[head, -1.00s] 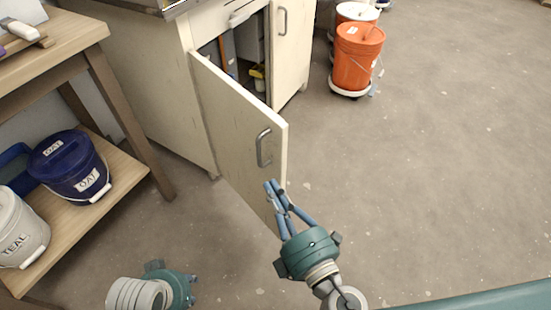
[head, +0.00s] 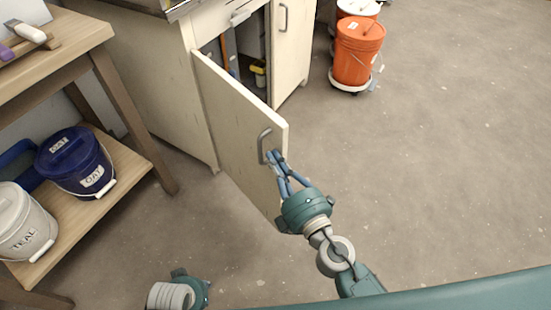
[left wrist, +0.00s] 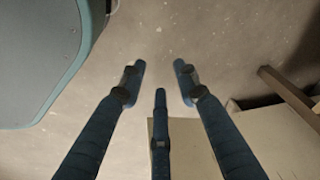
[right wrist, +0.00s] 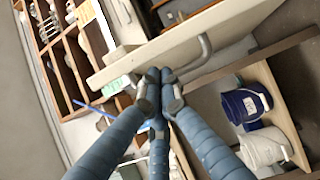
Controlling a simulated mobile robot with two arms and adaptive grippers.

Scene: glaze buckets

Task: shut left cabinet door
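The left cabinet door (head: 235,125) is cream and stands wide open, swung out from the cabinet (head: 150,55). Its grey bar handle (head: 265,147) is near the free edge and also shows in the right wrist view (right wrist: 207,50). My right gripper (head: 273,158) is at the door's handle side, fingertips close together beside the lower end of the handle. I see nothing between them, and cannot tell whether they touch the door. My left gripper (left wrist: 158,75) has its fingers spread and empty above the floor; in the head view it is low, at the bottom edge.
A wooden shelf (head: 120,165) at left holds a blue OAT bucket (head: 75,165) and a white TEAL bucket (head: 22,225). An orange bucket (head: 357,55) stands on a wheeled base beyond the cabinet. The floor at right is clear.

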